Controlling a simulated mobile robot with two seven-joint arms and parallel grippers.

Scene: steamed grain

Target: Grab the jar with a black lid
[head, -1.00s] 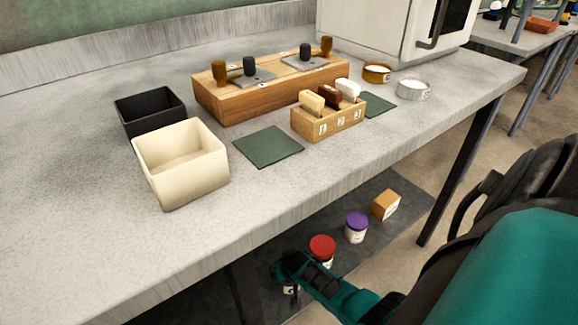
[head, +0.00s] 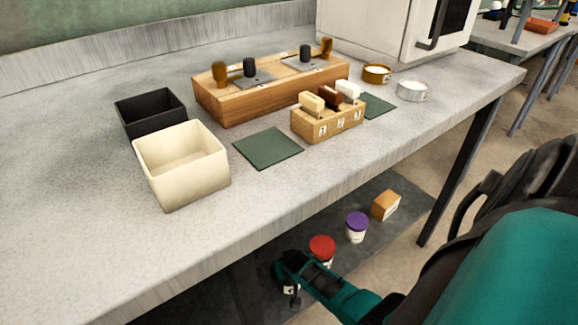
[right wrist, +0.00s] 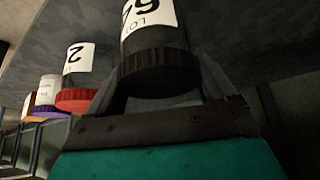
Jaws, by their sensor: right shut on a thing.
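The jar with a black lid (right wrist: 155,62) shows upside down in the right wrist view, with a white label that reads "LOT" and a number in part. My right gripper (right wrist: 160,85) is shut on it, one finger on each side of the ribbed lid. In the head view my right gripper (head: 289,270) is low beside the shelf under the table. My left gripper is in neither view.
A red-lidded jar (head: 321,247), a purple-lidded jar (head: 357,225) and an orange box (head: 386,205) stand in a row on the dark lower surface (head: 385,180). The grey tabletop (head: 75,205) overhangs them. A cream bin (head: 190,185) sits near its front edge.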

